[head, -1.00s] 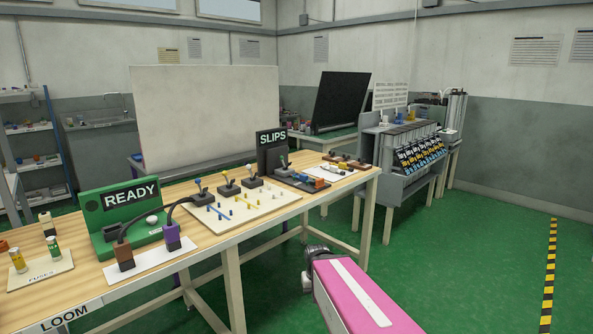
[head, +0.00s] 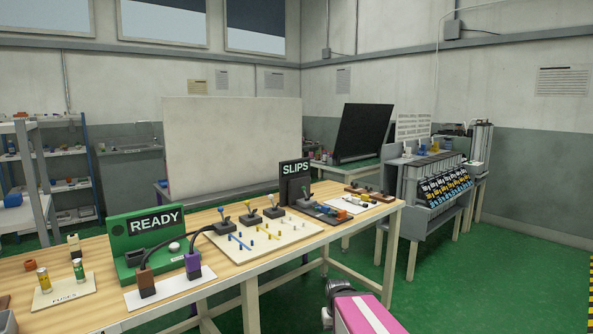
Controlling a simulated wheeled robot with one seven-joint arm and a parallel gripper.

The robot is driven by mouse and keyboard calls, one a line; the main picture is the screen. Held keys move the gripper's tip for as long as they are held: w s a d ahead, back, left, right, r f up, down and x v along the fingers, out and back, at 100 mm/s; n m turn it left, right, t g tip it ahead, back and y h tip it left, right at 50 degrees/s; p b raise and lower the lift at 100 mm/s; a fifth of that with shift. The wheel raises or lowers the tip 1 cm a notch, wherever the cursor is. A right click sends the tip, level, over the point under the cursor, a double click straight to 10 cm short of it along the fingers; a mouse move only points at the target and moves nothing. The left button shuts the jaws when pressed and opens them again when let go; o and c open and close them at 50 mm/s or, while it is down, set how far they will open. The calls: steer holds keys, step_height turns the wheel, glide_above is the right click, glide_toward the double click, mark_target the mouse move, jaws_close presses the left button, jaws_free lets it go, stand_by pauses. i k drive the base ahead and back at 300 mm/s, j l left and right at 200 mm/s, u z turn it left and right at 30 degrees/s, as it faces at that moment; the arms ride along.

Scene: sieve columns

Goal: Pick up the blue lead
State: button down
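In the head view, a row of dark blocks with coloured knobs stands along the back of a cream board (head: 262,243) on the wooden table. Small blue and yellow pegs stand on the board. I cannot tell for certain which item is the blue lead. A pink and grey part of my arm shows at the bottom; my gripper's fingers are not visible.
A green READY stand (head: 148,236) and a dark SLIPS stand (head: 294,184) rise from the table (head: 110,258). A fuse card (head: 64,291) lies at the left. A grey machine (head: 425,190) stands beyond the table's right end. Green floor is clear at the right.

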mark_target(325, 209)
steer(key=i+l, duration=0.35)
steer(key=i+l+u, duration=0.15)
steer(key=i+l, duration=0.2)
steer(key=l, duration=0.15)
steer(key=i+l+u, duration=0.1)
steer(key=l, duration=0.4)
steer(key=i+l+u, duration=0.1)
steer(key=l, duration=0.35)
steer(key=i+l+u, duration=0.1)
steer(key=i+l, duration=0.15)
steer(key=l, duration=0.25)
steer(key=i+l+u, duration=0.1)
steer(key=l, duration=0.45)
steer(key=i+l+u, duration=0.1)
steer(key=l, duration=0.4)
